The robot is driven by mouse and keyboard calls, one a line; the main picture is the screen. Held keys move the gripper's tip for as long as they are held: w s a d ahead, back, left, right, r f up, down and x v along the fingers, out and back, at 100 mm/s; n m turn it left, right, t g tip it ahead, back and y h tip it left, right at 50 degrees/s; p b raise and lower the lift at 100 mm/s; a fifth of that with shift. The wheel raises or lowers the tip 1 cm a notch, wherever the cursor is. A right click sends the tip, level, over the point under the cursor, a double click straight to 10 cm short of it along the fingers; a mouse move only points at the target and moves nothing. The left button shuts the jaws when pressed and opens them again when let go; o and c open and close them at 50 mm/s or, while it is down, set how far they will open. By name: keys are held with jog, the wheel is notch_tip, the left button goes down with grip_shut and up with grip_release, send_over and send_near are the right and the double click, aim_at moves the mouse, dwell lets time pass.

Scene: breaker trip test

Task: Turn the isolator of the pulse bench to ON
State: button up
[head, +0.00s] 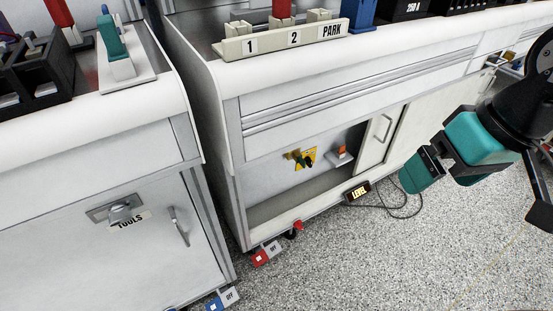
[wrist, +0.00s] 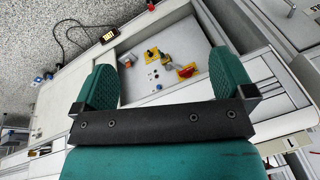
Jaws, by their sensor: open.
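The lower bay of the middle bench holds the controls. In the head view a yellow plate (head: 311,153) with a dark handle sits on its inner wall, and a small orange-red part (head: 342,149) is right of it. In the wrist view a red handle (wrist: 187,71) on yellow and a yellow plate with a black knob (wrist: 151,54) show inside the bay. I cannot read any ON mark or tell which one is the isolator. My gripper (head: 418,172) is open and empty, right of the bay; in the wrist view its teal fingers (wrist: 160,70) frame the bay, apart from the controls.
A lit LEVEL box (head: 357,192) with a cable lies at the bay's front edge. Red (head: 260,257) and blue (head: 214,304) pedals marked OFF are low by the floor. A TOOLS cabinet (head: 70,230) stands left. The speckled floor (head: 370,260) at front right is clear.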

jog(key=w+d+f+t+b, duration=0.15)
jog(key=w+f+b, duration=0.25)
jog(key=f+b, duration=0.7)
jog(key=w+d+f+t+b, duration=0.15)
jog(key=w+f+b, duration=0.4)
jog(key=f, duration=0.95)
jog(key=shift+w+a+f+n+t+y, duration=0.4)
jog(key=shift+w+a+t+y, duration=1.1)
jog(key=shift+w+a, duration=3.35)
jog(key=shift+w+a+f+n+t+y, duration=0.1)
jog(key=shift+w+a+n+t+y, duration=1.3)
jog(key=shift+w+a, duration=3.45)
jog(key=shift+w+a+f+m+t+y, duration=0.25)
jog(key=shift+w+a+t+y, duration=0.45)
jog(key=shift+w+a+t, duration=2.9)
